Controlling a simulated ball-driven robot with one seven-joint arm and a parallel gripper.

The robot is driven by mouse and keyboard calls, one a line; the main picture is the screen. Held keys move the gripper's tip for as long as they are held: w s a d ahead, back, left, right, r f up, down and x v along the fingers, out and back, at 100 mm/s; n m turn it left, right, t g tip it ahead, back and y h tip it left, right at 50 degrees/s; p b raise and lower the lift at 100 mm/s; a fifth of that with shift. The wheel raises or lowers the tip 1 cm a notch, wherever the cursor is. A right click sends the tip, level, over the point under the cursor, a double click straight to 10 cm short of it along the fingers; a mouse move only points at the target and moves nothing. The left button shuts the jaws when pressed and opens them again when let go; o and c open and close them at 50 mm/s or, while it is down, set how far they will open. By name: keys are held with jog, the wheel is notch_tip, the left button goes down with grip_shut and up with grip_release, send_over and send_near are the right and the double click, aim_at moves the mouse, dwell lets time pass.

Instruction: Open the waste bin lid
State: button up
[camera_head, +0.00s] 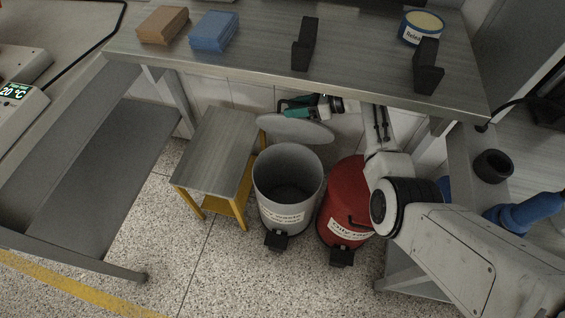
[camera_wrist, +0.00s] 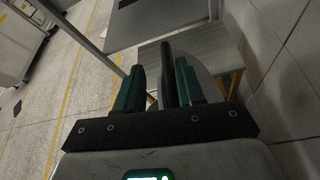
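The grey waste bin (camera_head: 262,190) stands on the floor under the bench, with a white label and a black pedal. Its lid (camera_head: 295,129) is raised at the back and the mouth is uncovered. My gripper (camera_head: 296,108) is at the lid's upper rear edge, with green fingers. In the wrist view, the fingers of my gripper (camera_wrist: 160,85) are apart. A dark upright bar, seemingly the lid's edge (camera_wrist: 168,75), lies between them, nearer the right finger. Whether either finger touches it is unclear.
A red bin (camera_head: 343,195) stands close to the right, partly behind my arm. A small yellow-legged table (camera_head: 215,145) stands to the left. The bench top (camera_head: 260,55) overhangs my gripper. Open floor lies in front.

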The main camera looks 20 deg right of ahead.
jog(key=s+a+f+n+t+h+b, duration=0.1)
jog(key=s+a+f+n+t+b, duration=0.2)
jog(key=s+a+f, duration=0.6)
jog(key=s+f+n, duration=0.1)
jog(key=s, duration=0.2)
jog(key=shift+s+f+n+h+b, duration=0.15)
jog(key=shift+f+n+h+b, duration=0.15)
jog(key=shift+n+h, duration=0.1)
jog(key=shift+r, duration=0.1)
jog(key=p+v, duration=0.7)
jog(key=v, duration=0.5)
jog(key=shift+s+p, duration=0.25)
jog(key=shift+p, duration=0.15)
dwell(0.5)
jog(key=shift+r+p, duration=0.1)
jog(key=shift+p, duration=0.25)
dwell(0.5)
